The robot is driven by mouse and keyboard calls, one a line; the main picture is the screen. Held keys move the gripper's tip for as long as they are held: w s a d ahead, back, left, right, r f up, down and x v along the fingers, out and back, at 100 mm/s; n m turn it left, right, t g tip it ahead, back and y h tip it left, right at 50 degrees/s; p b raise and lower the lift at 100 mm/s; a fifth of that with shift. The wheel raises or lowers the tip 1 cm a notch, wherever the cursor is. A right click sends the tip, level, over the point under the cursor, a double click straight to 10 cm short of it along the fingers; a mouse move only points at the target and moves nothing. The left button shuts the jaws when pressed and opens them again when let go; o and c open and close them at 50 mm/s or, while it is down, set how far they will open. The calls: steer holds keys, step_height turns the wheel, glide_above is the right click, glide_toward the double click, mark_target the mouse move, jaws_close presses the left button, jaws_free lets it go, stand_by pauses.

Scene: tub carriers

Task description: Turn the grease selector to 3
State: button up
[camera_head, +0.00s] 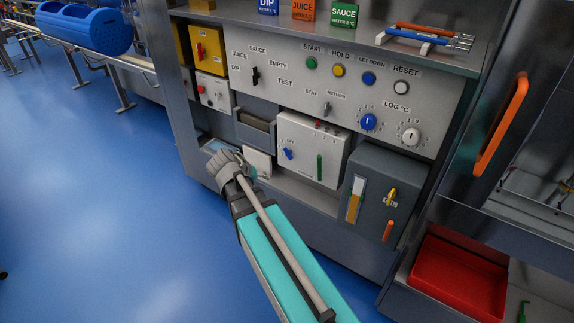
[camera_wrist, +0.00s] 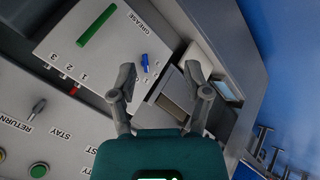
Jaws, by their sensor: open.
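The grease unit is a white box (camera_head: 313,150) in the lower bay of the grey cabinet, and it fills the upper left of the wrist view (camera_wrist: 115,55). Its front carries the label GREASE, a blue knob (camera_head: 288,154) with small marks near it, and an upright green bar (camera_head: 319,168). The blue knob also shows in the wrist view (camera_wrist: 145,60). Numbers including 1, 2 and 3 run along one edge, with a small red piece (camera_wrist: 75,91) by them. Which number is selected I cannot tell. My gripper (camera_wrist: 160,73) is open and empty, left of the box in the head view (camera_head: 243,161).
A dark grey box (camera_head: 372,208) with a yellow handle stands right of the grease unit. Above is a panel (camera_head: 437,95) of buttons and knobs. A grey bin (camera_head: 255,134) is near my gripper. A red tray (camera_head: 455,278) sits lower right.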

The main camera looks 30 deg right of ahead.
steer(key=w+d+f+m+t+h+b, duration=0.15)
steer(key=w+d+f+h+b, duration=0.45)
steer(key=b, duration=0.6)
steer(key=t+h+b, duration=0.3)
steer(key=t+b, duration=0.1)
steer(key=b, duration=0.8)
glide_toward(287, 153)
steer(key=v, duration=0.4)
steer(key=shift+w+f+n, duration=0.15)
steer(key=shift+f+n, duration=0.15)
steer(key=shift+n, duration=0.05)
steer(key=shift+d, duration=0.2)
steer(key=x, duration=1.3)
steer(key=shift+w+d, duration=0.1)
steer(key=shift+d, duration=0.15)
jaws_close()
